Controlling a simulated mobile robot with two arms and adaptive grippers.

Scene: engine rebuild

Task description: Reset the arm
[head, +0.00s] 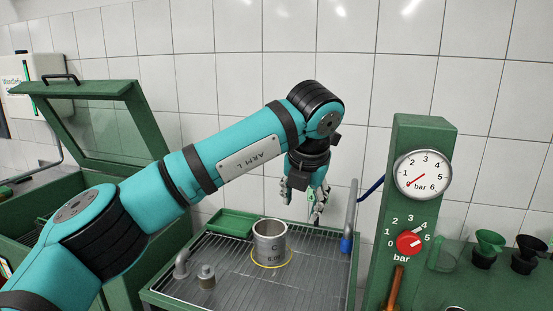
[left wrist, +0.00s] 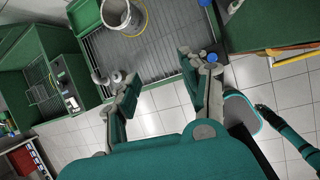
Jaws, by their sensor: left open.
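My left arm, marked ARM L, reaches in from the left in the head view. My left gripper (head: 304,203) is above the wire-rack bench, open and empty, with its fingers pointing down. In the left wrist view the two fingers of my left gripper (left wrist: 158,92) are spread with nothing between them. My right gripper does not clearly show in the head view.
A grey metal cylinder (head: 270,243) stands on the rack (head: 220,262). A green tray (head: 231,224) lies behind it. A green gauge post (head: 380,262) stands to the right. An open-lidded green cabinet (head: 100,125) is at left. Green and black funnels (head: 488,247) stand at far right.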

